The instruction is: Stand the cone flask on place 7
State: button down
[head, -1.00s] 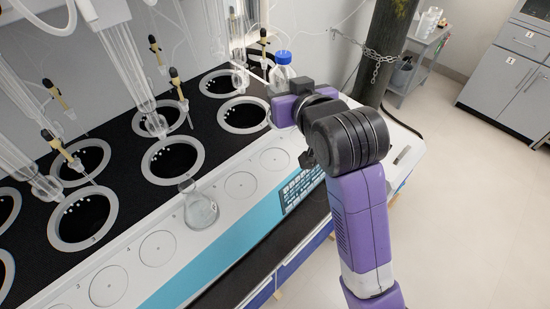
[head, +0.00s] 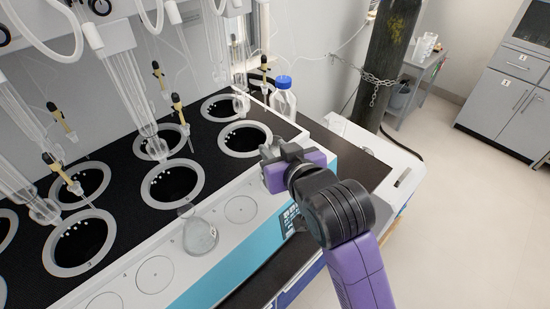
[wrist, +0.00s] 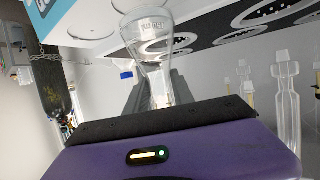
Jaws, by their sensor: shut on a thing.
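My gripper (head: 268,150) is shut on the neck of a clear glass cone flask (wrist: 152,38). In the wrist view, which is upside down, the neck (wrist: 159,90) sits between the dark fingers and the wide body points to the top, so the flask hangs base down. In the head view my gripper hides the held flask. The gripper is over the right part of the white ledge (head: 222,232) with its row of round places. A bare round place (head: 241,209) shows to the left of it. Place 7 cannot be made out; its number is not readable.
Another clear flask (head: 201,236) stands on the ledge to the left. A blue-capped bottle (head: 284,104) stands behind my gripper. Glass condensers (head: 140,90) and thin yellow-topped tubes hang over the black wells. A bare place (head: 155,274) lies left of the standing flask.

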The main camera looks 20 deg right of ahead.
jog(key=shift+f, duration=1.3)
jog(key=shift+f, duration=0.1)
jog(key=c, duration=1.1)
grip_release()
jog(key=p+v, duration=0.5)
jog(key=v, duration=0.7)
jog(key=shift+a+r, duration=0.1)
jog(key=shift+r, duration=0.1)
